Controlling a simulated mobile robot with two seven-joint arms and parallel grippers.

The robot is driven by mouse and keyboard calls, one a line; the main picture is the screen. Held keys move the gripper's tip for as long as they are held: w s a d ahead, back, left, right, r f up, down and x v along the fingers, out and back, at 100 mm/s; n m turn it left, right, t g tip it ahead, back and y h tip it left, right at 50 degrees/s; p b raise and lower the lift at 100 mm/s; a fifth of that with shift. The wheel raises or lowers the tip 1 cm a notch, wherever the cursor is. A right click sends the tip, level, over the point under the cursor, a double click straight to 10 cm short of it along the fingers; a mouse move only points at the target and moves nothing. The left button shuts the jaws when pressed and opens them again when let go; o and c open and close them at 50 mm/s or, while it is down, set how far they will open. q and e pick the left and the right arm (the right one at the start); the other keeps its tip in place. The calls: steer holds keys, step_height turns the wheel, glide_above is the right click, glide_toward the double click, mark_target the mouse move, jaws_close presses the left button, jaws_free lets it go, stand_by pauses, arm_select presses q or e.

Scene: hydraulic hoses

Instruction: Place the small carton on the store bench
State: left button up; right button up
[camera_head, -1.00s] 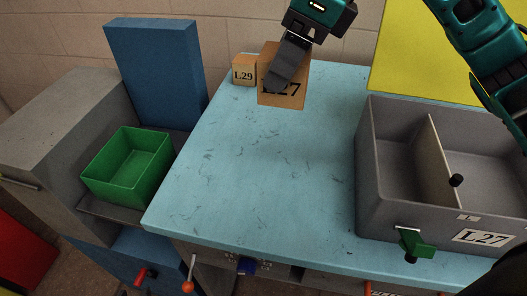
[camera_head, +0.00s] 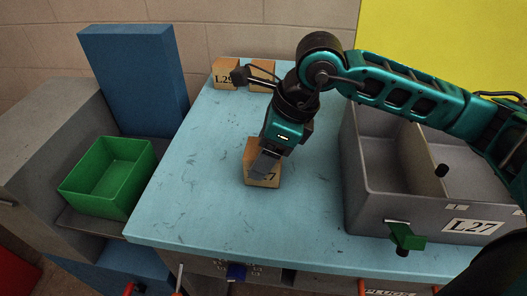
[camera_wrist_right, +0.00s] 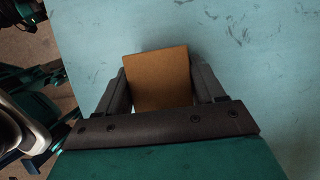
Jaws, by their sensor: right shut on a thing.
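A small tan carton (camera_head: 262,176) is between the fingers of my right gripper (camera_head: 264,164), over the middle of the light blue bench (camera_head: 200,190). Its label is partly covered; a 7 shows. In the right wrist view the carton (camera_wrist_right: 158,78) sits between both fingers of the shut right gripper (camera_wrist_right: 162,92), with the blue bench top behind it. I cannot tell whether its underside touches the bench. My left gripper is not in view.
Two tan cartons stand at the back: one marked L29 (camera_head: 224,75) and another (camera_head: 262,72), partly hidden by my arm. A grey divided bin (camera_head: 375,195) marked L27 stands right. A green tray (camera_head: 108,178) is off the bench's left side. The front-left bench top is clear.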

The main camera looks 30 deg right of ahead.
steer(key=shift+f, duration=0.1)
steer(key=shift+f, duration=0.15)
steer(key=o, duration=1.2)
steer(key=shift+r, duration=0.3)
steer(key=v, duration=1.1)
steer(key=shift+r+p, duration=0.35)
steer(key=shift+p, duration=0.05)
steer(key=shift+s, duration=0.1)
